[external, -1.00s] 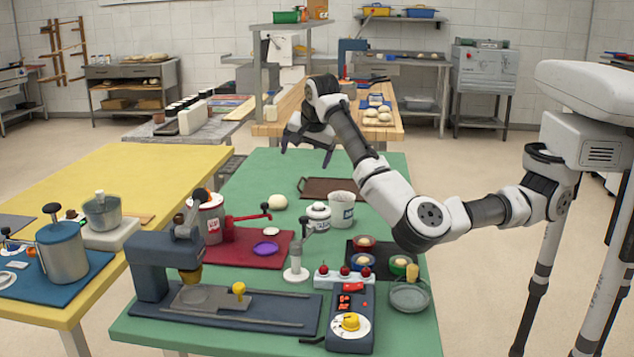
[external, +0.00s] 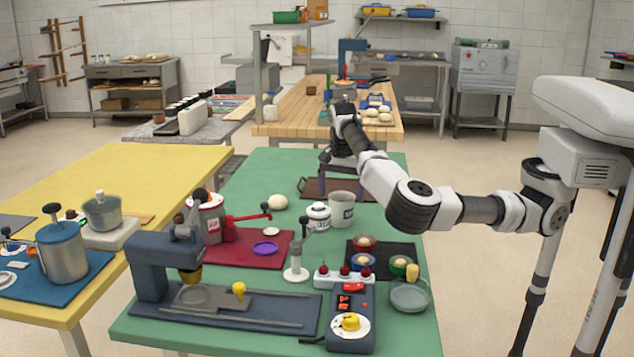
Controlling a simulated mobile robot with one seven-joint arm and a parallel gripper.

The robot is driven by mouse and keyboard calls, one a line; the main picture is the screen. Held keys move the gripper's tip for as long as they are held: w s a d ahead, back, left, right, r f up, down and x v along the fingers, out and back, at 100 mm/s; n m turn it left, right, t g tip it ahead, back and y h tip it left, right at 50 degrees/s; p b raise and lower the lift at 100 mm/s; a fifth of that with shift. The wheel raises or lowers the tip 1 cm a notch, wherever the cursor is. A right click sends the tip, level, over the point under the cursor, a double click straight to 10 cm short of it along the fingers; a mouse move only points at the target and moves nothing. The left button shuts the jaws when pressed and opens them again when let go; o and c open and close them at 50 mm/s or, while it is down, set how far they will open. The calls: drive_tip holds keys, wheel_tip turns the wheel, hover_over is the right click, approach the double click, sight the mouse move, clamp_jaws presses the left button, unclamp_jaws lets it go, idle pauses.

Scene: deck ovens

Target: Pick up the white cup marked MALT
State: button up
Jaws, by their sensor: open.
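A white cup (external: 342,210) with a small dark marking stands upright on the green table (external: 240,175); the marking is too small to read as MALT. A white lidded jar (external: 317,218), also with dark marking, stands just left of it. My gripper (external: 341,176) is open and empty, pointing down over the far part of the green table, beyond the cup in the picture. It looks apart from the cup, near the brown tray. The gap in depth is hard to judge.
A brown tray (external: 312,188) lies behind the cup. A pale dough ball (external: 278,202) and a red-handled machine (external: 212,218) are to the left. A dark mat (external: 400,249) with small bowls lies in front. The table's far left part is clear.

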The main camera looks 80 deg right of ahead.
sight(342, 205)
wheel_tip(342, 205, down, 5)
drive_tip(key=shift+d+f, duration=0.1)
drive_tip(key=shift+d, duration=0.05)
drive_tip(key=c, duration=1.1)
